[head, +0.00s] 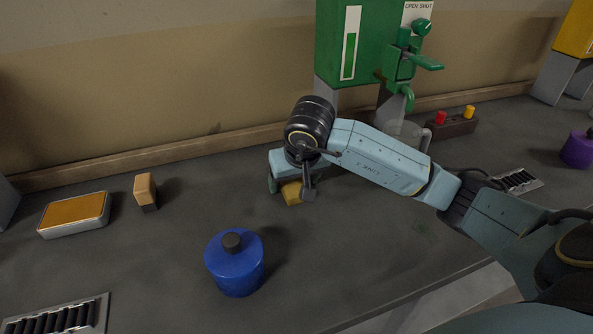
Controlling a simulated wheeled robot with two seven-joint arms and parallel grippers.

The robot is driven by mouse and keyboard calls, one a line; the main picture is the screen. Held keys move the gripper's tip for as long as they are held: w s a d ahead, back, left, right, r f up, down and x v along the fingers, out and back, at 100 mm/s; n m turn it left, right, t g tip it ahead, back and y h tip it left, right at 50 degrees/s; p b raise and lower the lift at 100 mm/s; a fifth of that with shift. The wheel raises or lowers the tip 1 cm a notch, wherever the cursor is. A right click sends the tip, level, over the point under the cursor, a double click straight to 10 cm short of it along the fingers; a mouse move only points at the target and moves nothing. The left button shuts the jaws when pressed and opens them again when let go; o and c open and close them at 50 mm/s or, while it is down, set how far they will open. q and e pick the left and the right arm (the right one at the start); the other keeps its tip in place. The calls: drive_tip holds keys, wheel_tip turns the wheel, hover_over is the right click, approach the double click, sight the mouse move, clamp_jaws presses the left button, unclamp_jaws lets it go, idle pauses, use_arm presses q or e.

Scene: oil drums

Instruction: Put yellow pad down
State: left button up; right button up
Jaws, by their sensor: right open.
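My right arm reaches in from the right. Its gripper (290,188) points down at the middle of the counter, with its fingers open. A small yellow pad (292,194) shows between the fingers, low at the counter surface. The gripper body hides part of the pad. I cannot tell whether a finger touches it. My left gripper is not in view.
A blue canister (236,268) stands in front and to the left. A tray with an orange-yellow top (75,214) and a small wooden block (146,190) are on the left. A green dispenser (340,45) stands behind. Counter between them is clear.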

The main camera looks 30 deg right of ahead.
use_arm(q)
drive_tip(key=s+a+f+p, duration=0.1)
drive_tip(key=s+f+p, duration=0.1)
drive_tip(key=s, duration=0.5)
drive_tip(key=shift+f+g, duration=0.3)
use_arm(e)
drive_tip(key=v, duration=1.2)
drive_tip(key=shift+s+r, duration=0.1)
